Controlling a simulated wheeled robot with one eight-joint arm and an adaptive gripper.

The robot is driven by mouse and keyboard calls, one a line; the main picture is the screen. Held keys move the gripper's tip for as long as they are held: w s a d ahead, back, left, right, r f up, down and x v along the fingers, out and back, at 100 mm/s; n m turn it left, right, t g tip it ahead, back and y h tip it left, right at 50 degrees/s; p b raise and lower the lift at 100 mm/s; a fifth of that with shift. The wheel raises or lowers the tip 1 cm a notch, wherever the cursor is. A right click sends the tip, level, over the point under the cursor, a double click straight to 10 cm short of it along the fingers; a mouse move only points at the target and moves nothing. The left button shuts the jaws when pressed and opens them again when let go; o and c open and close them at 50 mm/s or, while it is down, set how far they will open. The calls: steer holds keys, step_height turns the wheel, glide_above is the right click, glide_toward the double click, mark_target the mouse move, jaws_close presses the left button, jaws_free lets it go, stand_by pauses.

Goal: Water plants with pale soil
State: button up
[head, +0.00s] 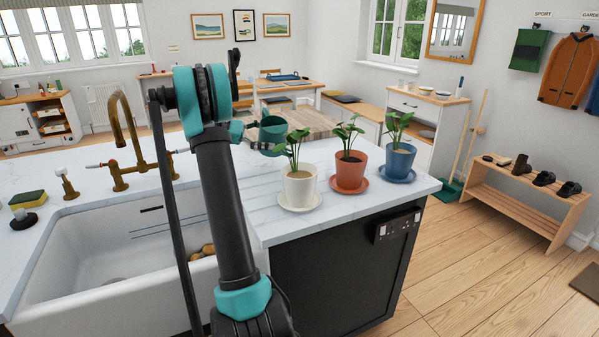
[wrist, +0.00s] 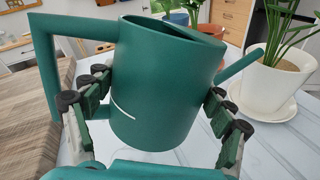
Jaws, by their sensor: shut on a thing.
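My gripper (wrist: 160,103) is shut around the body of a dark green watering can (wrist: 165,75), a pad on each side. In the wrist view the handle is at the left and the spout points right, towards the white pot (wrist: 273,85). The can (head: 272,132) is upright, behind the white pot (head: 299,188) in the head view. The white, terracotta (head: 350,173) and blue (head: 398,161) pots stand in a row on matching saucers, each with a green leafy plant.
The pots stand near the right end of the white counter (head: 262,222). A sink (head: 110,262) with a brass tap (head: 125,130) is at the left, with a sponge (head: 27,200) beside it. A shoe rack (head: 525,195) stands at the right across open floor.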

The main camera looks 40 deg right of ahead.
steer(key=shift+s+a+r, duration=0.1)
steer(key=shift+s+r, duration=0.2)
steer(key=shift+r, duration=0.45)
stand_by(1.2)
steer(key=w+f+n, duration=0.1)
steer(key=f, duration=0.1)
steer(key=w+f+n+g, duration=0.1)
steer(key=f, duration=0.1)
steer(key=w+d+f, duration=0.1)
steer(key=f, duration=0.1)
steer(key=shift+f+n, duration=0.35)
steer(key=shift+n, duration=0.05)
steer(key=shift+w+f+n+g+h, duration=0.3)
steer(key=shift+f+n+h, duration=0.1)
steer(key=shift+f+n, duration=0.1)
steer(key=shift+r, duration=2.9)
